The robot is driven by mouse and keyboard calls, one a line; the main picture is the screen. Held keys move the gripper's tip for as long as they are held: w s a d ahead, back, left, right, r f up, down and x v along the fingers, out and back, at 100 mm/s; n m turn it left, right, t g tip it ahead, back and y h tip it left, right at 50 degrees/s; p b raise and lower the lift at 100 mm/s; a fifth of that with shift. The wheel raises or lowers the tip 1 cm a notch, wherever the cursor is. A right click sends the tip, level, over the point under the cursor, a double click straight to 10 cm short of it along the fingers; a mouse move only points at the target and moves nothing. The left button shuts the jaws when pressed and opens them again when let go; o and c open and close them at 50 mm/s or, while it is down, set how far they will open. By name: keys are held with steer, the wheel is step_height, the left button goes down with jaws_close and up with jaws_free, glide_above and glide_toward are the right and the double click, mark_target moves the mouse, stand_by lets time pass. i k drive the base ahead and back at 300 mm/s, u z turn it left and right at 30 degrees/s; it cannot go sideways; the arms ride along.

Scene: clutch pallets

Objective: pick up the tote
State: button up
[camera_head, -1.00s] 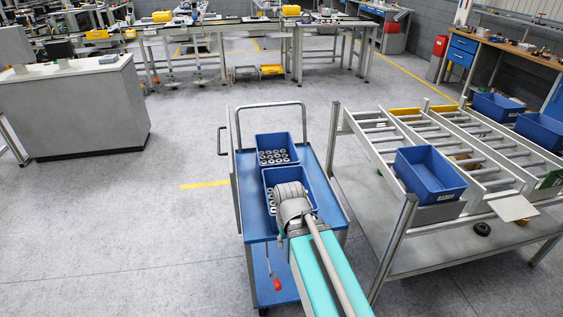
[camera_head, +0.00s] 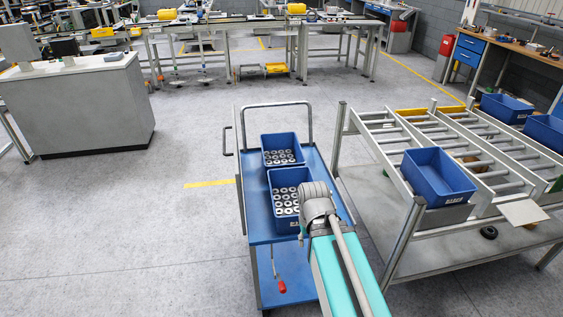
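Two blue totes filled with round metal parts stand on a blue cart (camera_head: 268,222): a far tote (camera_head: 281,142) and a near tote (camera_head: 287,177). A blue tote (camera_head: 437,178) that looks empty sits on the near end of the roller rack. My arm comes in from the bottom and its end (camera_head: 316,203) is over the right side of the near tote. My gripper's fingers are hidden behind the arm, so I cannot tell their state or whether they touch the tote.
The roller rack (camera_head: 383,135) stands close to the cart on the right. More blue totes (camera_head: 505,107) sit on its far lanes. The cart's upright handle (camera_head: 274,106) rises behind the totes. A grey cabinet (camera_head: 79,108) stands at the left. The floor left of the cart is clear.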

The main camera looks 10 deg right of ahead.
mark_target(279, 150)
steer(key=z, duration=0.05)
steer(key=i, duration=0.95)
steer(key=u, duration=0.05)
